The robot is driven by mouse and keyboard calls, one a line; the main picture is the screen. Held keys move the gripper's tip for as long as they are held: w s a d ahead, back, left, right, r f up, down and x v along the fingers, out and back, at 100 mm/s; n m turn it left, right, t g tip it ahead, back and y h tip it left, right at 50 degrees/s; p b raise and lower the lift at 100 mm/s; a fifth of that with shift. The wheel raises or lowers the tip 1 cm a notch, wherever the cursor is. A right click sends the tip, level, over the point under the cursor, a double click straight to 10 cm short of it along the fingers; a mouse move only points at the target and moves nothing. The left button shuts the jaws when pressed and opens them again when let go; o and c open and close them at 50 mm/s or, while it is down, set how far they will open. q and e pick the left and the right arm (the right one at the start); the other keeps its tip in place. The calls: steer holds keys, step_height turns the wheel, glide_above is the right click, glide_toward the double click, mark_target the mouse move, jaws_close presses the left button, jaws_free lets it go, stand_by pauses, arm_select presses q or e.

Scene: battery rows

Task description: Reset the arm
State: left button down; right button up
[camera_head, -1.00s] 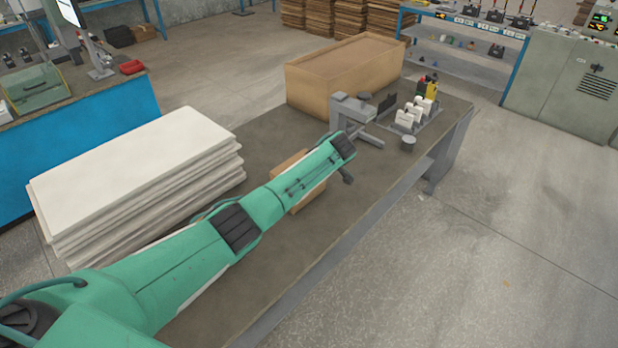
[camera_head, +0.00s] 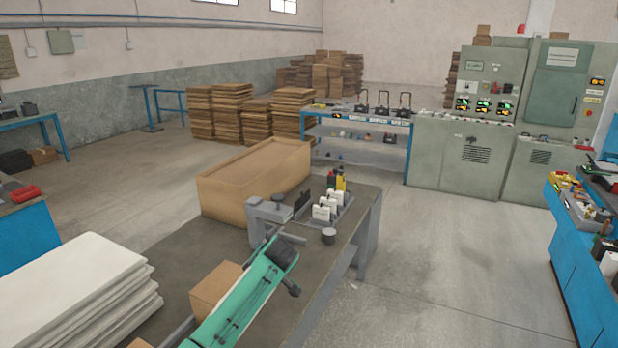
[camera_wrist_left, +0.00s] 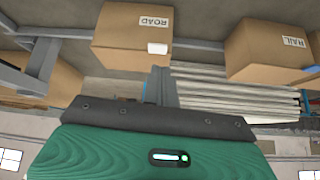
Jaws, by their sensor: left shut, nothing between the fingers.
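My left arm (camera_head: 245,305), green with a black end cap, reaches up from the bottom of the head view over the workbench. In that view I cannot make out the fingers. In the left wrist view, my left gripper's grey fingers (camera_wrist_left: 160,85) are together and empty, in front of a black collar and green housing. Cardboard boxes labelled ROAD (camera_wrist_left: 130,38) and RAIL (camera_wrist_left: 265,50) show upside down beyond them. My right gripper is not in view.
On the workbench (camera_head: 195,247) stand a grey fixture (camera_head: 268,212), white and coloured blocks (camera_head: 325,208) in a holder, and a small grey cylinder (camera_head: 328,236). A large cardboard box (camera_head: 240,195) is behind, white stacked sheets (camera_head: 70,285) at left. Floor right of the bench is clear.

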arm_select(q)
steer(key=s+d+f+m+h, duration=0.15)
steer(key=s+f+m, duration=0.25)
steer(key=s+f, duration=0.5)
steer(key=s+d+f+m+h, duration=0.1)
steer(key=s+f+m+h, duration=0.3)
steer(key=s, duration=1)
steer(key=s+a+r+m+h, duration=0.1)
steer(key=s+a+r+m, duration=0.15)
steer(key=s, duration=0.95)
steer(key=s+a+r+m, duration=0.2)
steer(key=s+m, duration=0.2)
steer(key=s, duration=0.8)
step_height(320, 180, down, 30)
steer(key=s+a+f+g, duration=0.1)
steer(key=s+f, duration=0.9)
steer(key=s+a+f+g, duration=0.1)
steer(key=s+a+f, duration=0.1)
steer(key=s+f, duration=0.7)
step_height(320, 180, down, 2)
steer(key=shift+s+a, duration=0.3)
steer(key=shift+s, duration=0.1)
